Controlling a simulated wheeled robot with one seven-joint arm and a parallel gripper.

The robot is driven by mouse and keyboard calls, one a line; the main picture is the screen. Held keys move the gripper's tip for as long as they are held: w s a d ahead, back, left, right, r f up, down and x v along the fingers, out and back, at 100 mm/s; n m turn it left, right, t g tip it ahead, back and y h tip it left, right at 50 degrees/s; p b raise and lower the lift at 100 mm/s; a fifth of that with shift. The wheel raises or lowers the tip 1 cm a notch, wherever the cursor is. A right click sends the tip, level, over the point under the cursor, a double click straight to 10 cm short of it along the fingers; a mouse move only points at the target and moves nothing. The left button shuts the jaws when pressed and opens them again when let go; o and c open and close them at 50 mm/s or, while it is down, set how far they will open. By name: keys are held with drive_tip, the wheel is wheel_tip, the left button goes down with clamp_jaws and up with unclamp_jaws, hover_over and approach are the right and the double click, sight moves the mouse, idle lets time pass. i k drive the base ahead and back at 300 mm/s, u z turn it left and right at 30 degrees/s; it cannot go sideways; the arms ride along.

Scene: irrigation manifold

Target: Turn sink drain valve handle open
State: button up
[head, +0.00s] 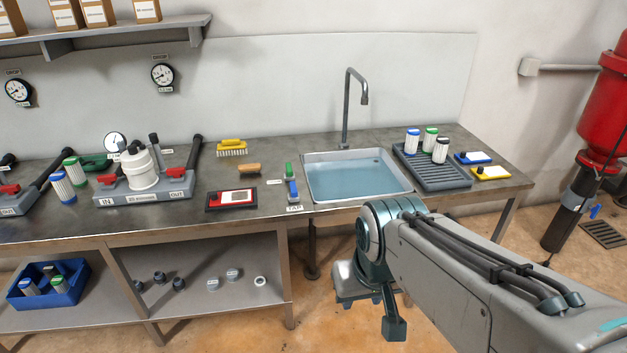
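The sink (309,190) holds blue-tinted water, with a small dark round spot near its back right. A grey drain pipe (312,245) drops below the bench under the sink's left side. No handle can be clearly made out on it. A small green handle (289,169) and a blue handle (292,188) stand left of the sink. The label by the blue one reads TAP; the label by the green one is too small to read. My gripper (376,308) is low in front of the bench below the sink, apart from these handles. Its fingers are only partly visible.
A grey faucet (346,108) rises behind the sink. A drying rack (430,170) with bottles stands to its right. A grey manifold with a white filter (139,168) is at the left. A lower shelf (215,300) ends left of the drain pipe. Floor is open below the sink.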

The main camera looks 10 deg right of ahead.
sight(332, 176)
drive_tip(key=u, duration=0.5)
drive_tip(key=i, duration=1.85)
drive_tip(key=z, duration=0.5)
